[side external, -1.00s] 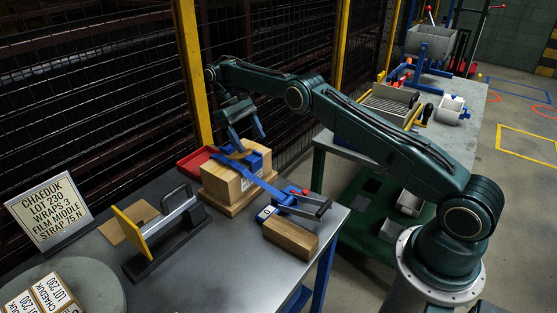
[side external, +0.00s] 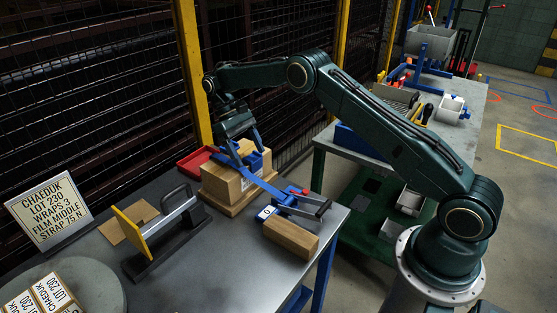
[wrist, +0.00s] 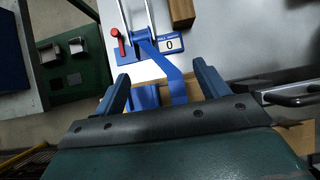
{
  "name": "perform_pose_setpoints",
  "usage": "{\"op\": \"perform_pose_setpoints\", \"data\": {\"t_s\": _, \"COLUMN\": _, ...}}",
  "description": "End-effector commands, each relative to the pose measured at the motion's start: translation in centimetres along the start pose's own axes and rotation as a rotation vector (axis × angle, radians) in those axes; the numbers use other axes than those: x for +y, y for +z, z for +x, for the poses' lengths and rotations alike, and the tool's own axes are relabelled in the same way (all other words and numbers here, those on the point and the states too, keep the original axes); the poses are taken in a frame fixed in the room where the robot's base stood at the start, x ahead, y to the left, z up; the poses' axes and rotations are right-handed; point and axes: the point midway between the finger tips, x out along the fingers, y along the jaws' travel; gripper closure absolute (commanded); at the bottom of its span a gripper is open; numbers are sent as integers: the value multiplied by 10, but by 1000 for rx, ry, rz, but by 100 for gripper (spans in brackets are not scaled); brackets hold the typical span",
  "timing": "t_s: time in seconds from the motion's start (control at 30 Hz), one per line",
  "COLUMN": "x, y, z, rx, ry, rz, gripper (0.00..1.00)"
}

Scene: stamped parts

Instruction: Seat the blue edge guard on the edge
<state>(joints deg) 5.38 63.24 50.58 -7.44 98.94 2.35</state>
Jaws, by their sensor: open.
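A cardboard box (side external: 228,184) stands on the bench with a blue strap (side external: 268,187) running over it and down toward the tensioner. A blue piece, apparently the edge guard (side external: 255,162), sits at the top of the box by the strap. In the wrist view a blue piece (wrist: 145,97) shows beside the strap (wrist: 176,82), between the fingers. My gripper (side external: 249,154) is open, its blue fingers low over the box top. The wrist view shows my gripper (wrist: 164,87) with its fingers apart on either side of the blue parts. Whether the guard sits fully on the edge is unclear.
The tensioner (side external: 297,200) with a red knob and a 0 readout stands right of the box, a wooden block (side external: 290,235) in front of it. A red tray (side external: 192,162) lies behind left. A black-handled tool (side external: 165,234) and a sign (side external: 48,210) stand left.

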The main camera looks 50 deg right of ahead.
Motion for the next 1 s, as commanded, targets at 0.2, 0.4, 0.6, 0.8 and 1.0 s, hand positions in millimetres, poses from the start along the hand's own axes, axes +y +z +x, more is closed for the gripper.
{"op": "perform_pose_setpoints", "data": {"t_s": 0.2, "x": -9, "y": 8, "z": 11, "rx": -2, "ry": -2, "rz": 0, "gripper": 26}}
{"op": "perform_pose_setpoints", "data": {"t_s": 0.4, "x": -16, "y": 15, "z": 21, "rx": -2, "ry": -3, "rz": 0, "gripper": 26}}
{"op": "perform_pose_setpoints", "data": {"t_s": 0.6, "x": -22, "y": 24, "z": 32, "rx": -2, "ry": -2, "rz": 1, "gripper": 26}}
{"op": "perform_pose_setpoints", "data": {"t_s": 0.8, "x": -28, "y": 34, "z": 43, "rx": -2, "ry": 1, "rz": 2, "gripper": 26}}
{"op": "perform_pose_setpoints", "data": {"t_s": 1.0, "x": -33, "y": 46, "z": 54, "rx": -2, "ry": 5, "rz": 5, "gripper": 26}}
